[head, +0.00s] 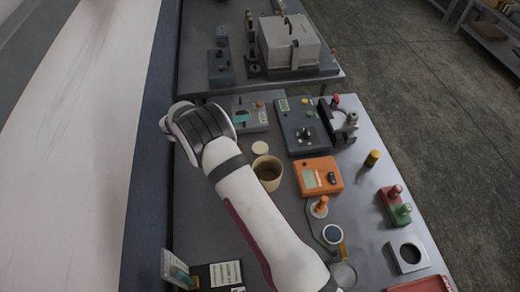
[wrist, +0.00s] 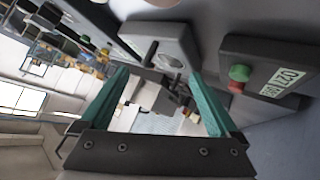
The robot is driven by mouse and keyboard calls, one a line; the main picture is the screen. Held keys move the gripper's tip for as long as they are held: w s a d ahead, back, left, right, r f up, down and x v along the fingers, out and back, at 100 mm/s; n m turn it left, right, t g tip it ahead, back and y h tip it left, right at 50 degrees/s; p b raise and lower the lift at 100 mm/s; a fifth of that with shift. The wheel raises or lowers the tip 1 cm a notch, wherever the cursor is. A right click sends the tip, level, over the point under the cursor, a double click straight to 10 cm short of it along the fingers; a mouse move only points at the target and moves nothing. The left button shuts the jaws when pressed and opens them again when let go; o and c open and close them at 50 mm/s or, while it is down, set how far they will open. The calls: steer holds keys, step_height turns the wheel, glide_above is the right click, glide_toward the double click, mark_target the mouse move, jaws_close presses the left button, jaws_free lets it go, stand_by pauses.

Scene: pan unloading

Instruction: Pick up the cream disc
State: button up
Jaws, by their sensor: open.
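The cream disc (head: 260,147) lies on the grey table in the head view, just behind a tan round pot (head: 267,184). I cannot make out the disc in the wrist view. My gripper (head: 242,118) is mostly hidden behind my white arm in the head view; a bit of teal finger shows behind and left of the disc. In the wrist view my gripper (wrist: 159,76) has its two teal fingers wide apart with nothing held between them. It faces across the table, toward the grey devices.
A dark control box (head: 302,127), an orange meter (head: 319,176) and a grey clamp device (head: 341,122) stand right of the disc. A red-and-green button box (head: 395,205) is farther right. A grey device with a green button (wrist: 239,73) is close in the wrist view.

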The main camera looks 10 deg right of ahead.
mark_target(256, 150)
steer(key=s+m+g+h, duration=0.1)
steer(key=s+m, duration=0.2)
steer(key=s+f+m+g+h, duration=0.1)
steer(key=s+m, duration=0.1)
steer(key=s, duration=0.2)
steer(key=s+f+m+h, duration=0.1)
steer(key=s+m, duration=0.2)
steer(key=s, duration=0.1)
steer(key=shift+s+d+f+m+g, duration=0.15)
steer(key=shift+d+f+m+g, duration=0.15)
steer(key=shift+g, duration=0.1)
steer(key=shift+s+d+f+m, duration=0.1)
steer(key=shift+s+d+m, duration=0.05)
steer(key=shift+d+m, duration=0.15)
steer(key=x, duration=0.7)
jaws_close()
